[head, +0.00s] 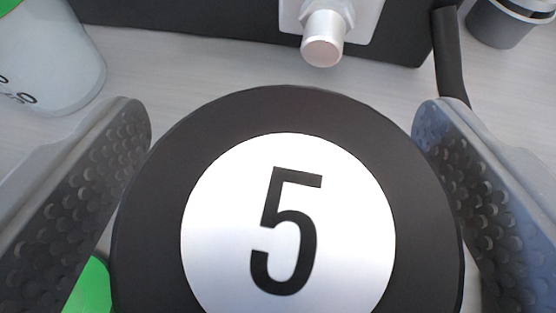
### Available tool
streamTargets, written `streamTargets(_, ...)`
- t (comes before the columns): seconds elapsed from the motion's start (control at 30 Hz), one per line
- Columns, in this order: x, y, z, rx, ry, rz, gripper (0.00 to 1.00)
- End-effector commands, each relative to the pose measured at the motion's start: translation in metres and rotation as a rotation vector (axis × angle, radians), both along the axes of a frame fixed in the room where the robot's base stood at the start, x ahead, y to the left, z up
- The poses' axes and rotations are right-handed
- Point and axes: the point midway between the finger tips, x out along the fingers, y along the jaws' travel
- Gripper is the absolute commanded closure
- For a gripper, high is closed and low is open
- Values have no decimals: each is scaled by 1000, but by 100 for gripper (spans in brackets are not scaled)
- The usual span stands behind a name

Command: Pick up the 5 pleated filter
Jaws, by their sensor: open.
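The pleated filter (400,135) shows its round black end cap, with a white disc marked with a black 5. It fills the lower middle of the head view. Its sides and pleats are hidden below the cap. My gripper (281,112) is open, with one dimpled grey finger on the left of the cap and one on the right. The fingers look close to the cap's edges; I cannot tell whether either touches it.
A black box (200,17) with a metal fitting (323,45) stands behind the filter. A black hose (450,60) and a grey cylinder (495,25) are at the upper right. A white container (50,55) with markings is at upper left. A green thing (90,285) shows at lower left.

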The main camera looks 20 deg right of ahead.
Motion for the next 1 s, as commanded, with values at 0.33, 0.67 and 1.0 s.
streamTargets(0.33,4,-1,-2,0,-1,1,33)
streamTargets(0.67,4,-1,-2,0,0,1,74)
streamTargets(1.0,4,-1,10,-2,-1,2,74)
